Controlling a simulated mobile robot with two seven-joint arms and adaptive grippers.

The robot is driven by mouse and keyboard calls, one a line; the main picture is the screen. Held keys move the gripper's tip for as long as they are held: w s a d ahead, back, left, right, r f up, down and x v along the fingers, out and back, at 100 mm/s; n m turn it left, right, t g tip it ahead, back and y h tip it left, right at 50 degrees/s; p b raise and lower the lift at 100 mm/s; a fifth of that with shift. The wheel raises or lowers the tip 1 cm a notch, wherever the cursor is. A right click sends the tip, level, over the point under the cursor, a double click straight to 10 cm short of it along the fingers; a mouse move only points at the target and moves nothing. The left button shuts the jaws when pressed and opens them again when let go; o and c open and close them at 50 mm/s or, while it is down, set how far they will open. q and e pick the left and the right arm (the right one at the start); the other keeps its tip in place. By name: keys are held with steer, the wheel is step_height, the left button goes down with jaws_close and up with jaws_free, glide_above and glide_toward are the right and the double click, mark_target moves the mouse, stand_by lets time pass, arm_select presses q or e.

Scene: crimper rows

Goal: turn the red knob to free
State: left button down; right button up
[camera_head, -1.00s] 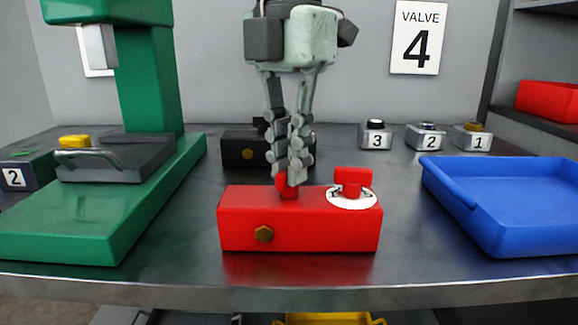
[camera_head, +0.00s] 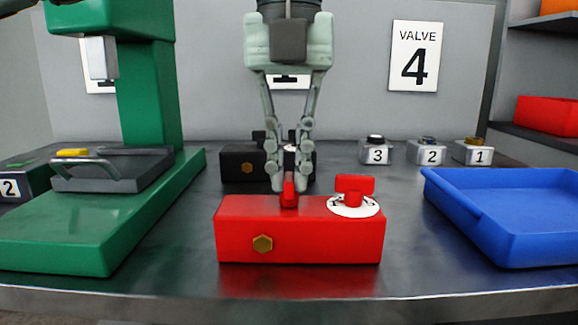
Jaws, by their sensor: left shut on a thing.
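A red box (camera_head: 240,235) stands on the metal table, with a brass hexagonal fitting (camera_head: 262,244) on its front. On its top right, a red knob (camera_head: 354,186) sits on a round white dial (camera_head: 345,210) with dark marks too small to read. On its top left, a second red knob (camera_head: 288,194) stands between the fingertips of my left gripper (camera_head: 288,187). The gripper points down and is shut on this left knob, one finger on each side, partly hiding it. It is apart from the dial knob. My right gripper is not in view.
A black box (camera_head: 237,164) stands behind the red one. A green press (camera_head: 75,235) is at left, a blue tray (camera_head: 500,228) at right. Several small numbered boxes (camera_head: 376,152) line the back. A sign (camera_head: 414,56) reads "VALVE 4". The table front is clear.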

mark_target(289, 177)
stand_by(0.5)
arm_select(q)
steer(key=c, duration=1.6)
jaws_free()
steer(key=shift+r, duration=0.1)
step_height(289, 177, up, 12)
